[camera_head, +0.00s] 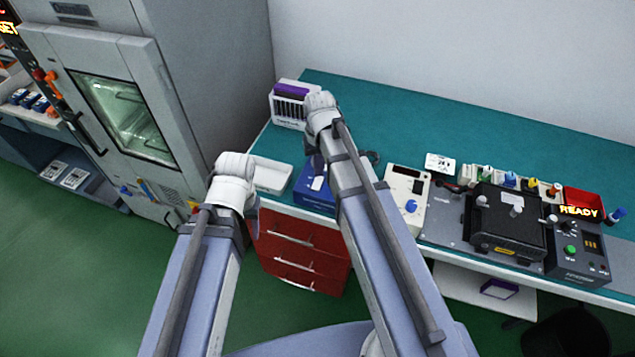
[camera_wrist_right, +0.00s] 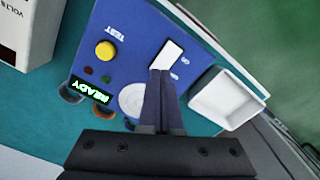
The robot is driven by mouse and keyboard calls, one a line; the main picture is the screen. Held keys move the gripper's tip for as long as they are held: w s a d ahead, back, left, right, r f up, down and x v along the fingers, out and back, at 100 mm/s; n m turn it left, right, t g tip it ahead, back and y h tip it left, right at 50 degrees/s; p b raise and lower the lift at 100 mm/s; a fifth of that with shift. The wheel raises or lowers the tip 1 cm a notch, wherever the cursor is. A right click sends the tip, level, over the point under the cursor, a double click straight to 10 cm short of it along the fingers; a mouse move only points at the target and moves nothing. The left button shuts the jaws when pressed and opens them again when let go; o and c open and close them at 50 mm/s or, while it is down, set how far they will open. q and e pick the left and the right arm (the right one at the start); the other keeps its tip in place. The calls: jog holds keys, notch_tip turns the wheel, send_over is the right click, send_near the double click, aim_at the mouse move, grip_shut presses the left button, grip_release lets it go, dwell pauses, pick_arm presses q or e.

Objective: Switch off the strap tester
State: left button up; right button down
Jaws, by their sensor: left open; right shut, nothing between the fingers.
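The strap tester is a blue box (camera_head: 314,197) on the teal bench in the head view, partly hidden by my right arm. In the right wrist view the blue panel (camera_wrist_right: 132,58) has a yellow TEST button (camera_wrist_right: 105,50), a green lit READY display (camera_wrist_right: 90,88), a round pale disc and a white rocker switch (camera_wrist_right: 166,54) with ON/OFF lettering. My right gripper (camera_wrist_right: 161,74) is shut and empty, its tips at the lower edge of the switch; I cannot tell if they touch it. In the head view my left wrist is left of the tester; its fingers are hidden.
A white tray (camera_head: 272,176) sits close beside the tester, also in the right wrist view (camera_wrist_right: 228,97). A cream meter (camera_head: 407,190) stands to its right. A white rack (camera_head: 288,109) is behind. Further right is a black READY unit (camera_head: 578,262). Red drawers (camera_head: 300,252) are below the bench.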

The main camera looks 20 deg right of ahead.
aim_at(319, 179)
jog(key=shift+f+b, duration=0.95)
dwell(0.5)
jog(key=shift+r, duration=0.2)
notch_tip(319, 179, up, 7)
jog(key=p, duration=0.7)
jog(key=shift+f, duration=0.1)
jog(key=s+a+f+n+b, duration=0.2)
jog(key=s+a, duration=0.3)
jog(key=s, duration=0.2)
jog(key=s+a+f+n+h+b, duration=0.1)
jog(key=s+a+f+n+b, duration=0.1)
jog(key=s+a, duration=0.3)
jog(key=shift+s+a+n, duration=0.25)
jog(key=shift+s+n, duration=0.05)
jog(key=shift+s, duration=0.85)
